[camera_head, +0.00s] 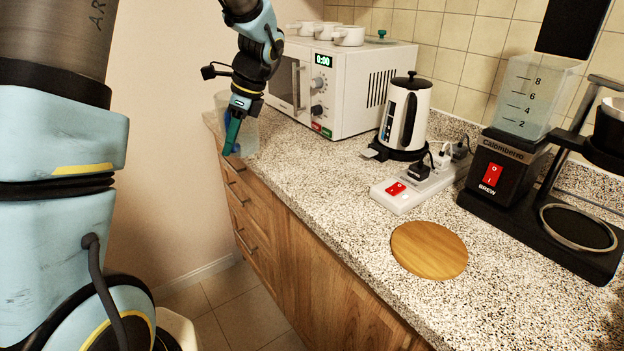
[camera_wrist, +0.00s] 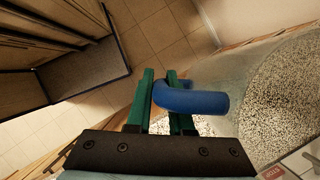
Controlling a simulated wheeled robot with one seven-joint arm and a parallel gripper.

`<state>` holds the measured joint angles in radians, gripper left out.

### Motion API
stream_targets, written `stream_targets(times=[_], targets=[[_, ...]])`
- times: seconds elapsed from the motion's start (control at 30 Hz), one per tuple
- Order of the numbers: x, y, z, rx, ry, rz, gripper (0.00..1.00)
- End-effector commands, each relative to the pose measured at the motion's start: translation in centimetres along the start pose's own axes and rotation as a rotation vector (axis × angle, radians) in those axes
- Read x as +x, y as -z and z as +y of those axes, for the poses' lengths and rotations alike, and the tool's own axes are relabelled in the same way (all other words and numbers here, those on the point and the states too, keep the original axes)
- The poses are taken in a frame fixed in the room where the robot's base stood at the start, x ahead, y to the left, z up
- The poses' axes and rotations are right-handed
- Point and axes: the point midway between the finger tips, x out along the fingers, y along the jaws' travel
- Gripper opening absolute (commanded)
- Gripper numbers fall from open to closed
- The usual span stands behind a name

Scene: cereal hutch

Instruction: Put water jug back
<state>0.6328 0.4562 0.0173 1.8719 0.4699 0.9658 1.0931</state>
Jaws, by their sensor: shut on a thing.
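The water jug (camera_head: 251,136) is a clear vessel with a blue handle, at the far left end of the counter in front of the microwave. My gripper (camera_head: 232,150) partly hides it in the head view. In the wrist view the blue handle (camera_wrist: 200,102) lies at my green fingers, and my gripper (camera_wrist: 161,78) is shut on it. The clear jug body (camera_wrist: 232,72) is to the right of the fingers there. The jug looks upright, but I cannot tell whether its base touches the counter.
The granite counter (camera_head: 335,195) holds a white microwave (camera_head: 345,88) with pots on top, a white kettle (camera_head: 405,112), a power strip (camera_head: 415,188), a round wooden board (camera_head: 429,249) and a coffee maker (camera_head: 497,165) at right. The counter's front strip is clear.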

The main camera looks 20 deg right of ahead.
Motion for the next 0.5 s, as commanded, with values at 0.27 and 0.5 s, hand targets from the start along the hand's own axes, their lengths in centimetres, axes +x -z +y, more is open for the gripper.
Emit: stream_targets(times=[0.27,0.5], targets=[[-5.9,5.7,-0.6,0.568,0.248,-0.013,0.00],[-8.8,8.1,-0.4,0.837,0.356,-0.021,0.00]])
